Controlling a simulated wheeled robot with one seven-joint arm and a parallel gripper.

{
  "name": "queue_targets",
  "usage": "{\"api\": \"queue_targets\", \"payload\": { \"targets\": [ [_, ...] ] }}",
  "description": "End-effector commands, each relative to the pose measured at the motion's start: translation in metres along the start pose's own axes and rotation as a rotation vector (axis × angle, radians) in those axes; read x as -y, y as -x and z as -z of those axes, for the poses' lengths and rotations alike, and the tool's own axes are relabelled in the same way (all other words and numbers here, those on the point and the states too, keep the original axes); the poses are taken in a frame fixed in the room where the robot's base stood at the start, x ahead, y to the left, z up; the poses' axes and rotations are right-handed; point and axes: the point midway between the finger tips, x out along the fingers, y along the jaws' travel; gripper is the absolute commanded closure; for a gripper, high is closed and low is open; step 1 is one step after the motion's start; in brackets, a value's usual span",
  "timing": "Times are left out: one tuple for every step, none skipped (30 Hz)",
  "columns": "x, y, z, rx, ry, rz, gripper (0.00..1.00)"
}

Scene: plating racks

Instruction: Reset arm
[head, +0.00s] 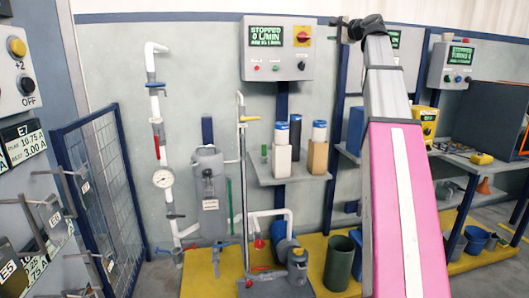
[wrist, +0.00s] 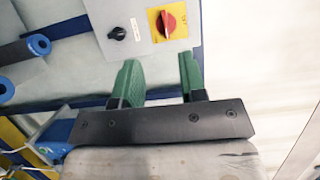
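My gripper (wrist: 160,82) shows in the wrist view with two green fingers set apart and nothing between them. It faces a grey control box (wrist: 130,28) with a black knob and a red rotary switch on a yellow plate. In the head view my pink and grey arm reaches up and away on the right of centre, in front of the wall. The arm's far end is dark and small there, and the fingers cannot be made out.
A control box (head: 278,48) reading "STOPPED" hangs left of my arm. Below it a shelf (head: 285,172) holds blue-capped cartridges (head: 282,150). A pump and pipes stand on the yellow floor platform (head: 200,275). A blue mesh fence (head: 100,165) is at left, and a bench (head: 455,160) at right.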

Motion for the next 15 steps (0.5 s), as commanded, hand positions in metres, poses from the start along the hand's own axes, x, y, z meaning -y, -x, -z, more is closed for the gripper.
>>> {"api": "queue_targets", "payload": {
  "targets": [
    [0.0, 0.0, 0.0, 0.0, 0.0, 0.0, 0.62],
    [0.0, 0.0, 0.0, 0.0, 0.0, 0.0, 0.62],
    [-0.007, -0.002, 0.0, -0.001, 0.003, -0.009, 0.62],
    [-0.011, -0.003, 0.0, -0.001, 0.005, -0.014, 0.62],
    [-0.015, -0.003, 0.001, -0.002, 0.007, -0.019, 0.62],
    [-0.019, -0.004, 0.001, -0.003, 0.01, -0.025, 0.62],
    [-0.023, -0.005, 0.001, -0.004, 0.013, -0.031, 0.62],
    [-0.028, -0.006, 0.001, -0.004, 0.016, -0.037, 0.62],
    [-0.034, -0.008, 0.002, -0.005, 0.02, -0.046, 0.62],
    [-0.039, -0.009, 0.002, -0.006, 0.023, -0.052, 0.62],
    [-0.043, -0.01, 0.002, -0.006, 0.026, -0.058, 0.62],
    [-0.051, -0.011, 0.003, -0.007, 0.03, -0.068, 0.62],
    [-0.056, -0.012, 0.003, -0.008, 0.034, -0.077, 0.62],
    [-0.062, -0.013, 0.003, -0.009, 0.038, -0.085, 0.62],
    [-0.072, -0.015, 0.003, -0.009, 0.044, -0.098, 0.62]
  ]
}}
